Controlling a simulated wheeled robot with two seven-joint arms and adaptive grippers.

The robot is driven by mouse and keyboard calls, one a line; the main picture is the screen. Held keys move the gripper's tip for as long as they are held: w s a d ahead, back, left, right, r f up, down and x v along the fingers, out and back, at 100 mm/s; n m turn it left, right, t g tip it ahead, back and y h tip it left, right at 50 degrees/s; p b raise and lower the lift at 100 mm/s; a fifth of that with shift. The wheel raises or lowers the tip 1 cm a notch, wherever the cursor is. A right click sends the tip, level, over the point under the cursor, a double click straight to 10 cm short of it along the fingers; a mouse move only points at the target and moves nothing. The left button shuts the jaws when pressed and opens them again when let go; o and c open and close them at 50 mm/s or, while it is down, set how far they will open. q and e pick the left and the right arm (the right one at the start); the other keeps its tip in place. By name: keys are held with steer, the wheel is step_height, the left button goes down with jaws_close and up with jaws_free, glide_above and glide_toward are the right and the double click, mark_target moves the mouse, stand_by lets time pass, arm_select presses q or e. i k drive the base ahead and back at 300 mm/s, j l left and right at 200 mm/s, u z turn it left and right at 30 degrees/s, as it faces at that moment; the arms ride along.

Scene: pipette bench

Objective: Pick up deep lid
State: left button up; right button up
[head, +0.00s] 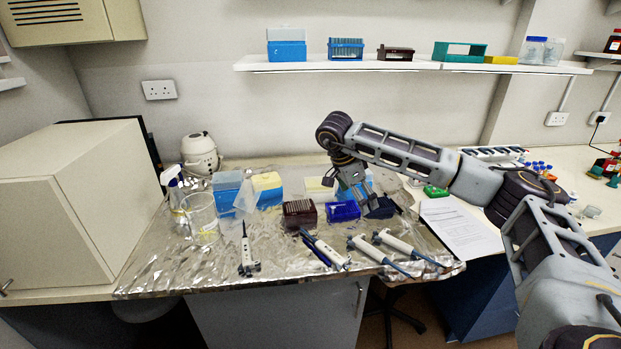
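My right gripper (350,190) reaches in from the right and points down over the back right of the foil-covered bench. Its fingers look spread and nothing shows between them, though they are small here. A bright blue low box or lid (343,211) lies just below and in front of it. A dark navy low piece (381,207) lies just right of that, close to the fingertips. I cannot tell which of the two is the deep lid, nor whether the gripper touches either. My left gripper is out of view.
A dark red tip rack (300,213) stands left of the blue piece. Several pipettes (320,249) lie along the front. A glass beaker (202,218) and blue and yellow boxes (267,189) stand at left. A small green rack (435,191) and a paper sheet (462,231) lie right.

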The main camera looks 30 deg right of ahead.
mark_target(312, 185)
steer(key=i+j, duration=0.15)
steer(key=i, duration=0.9)
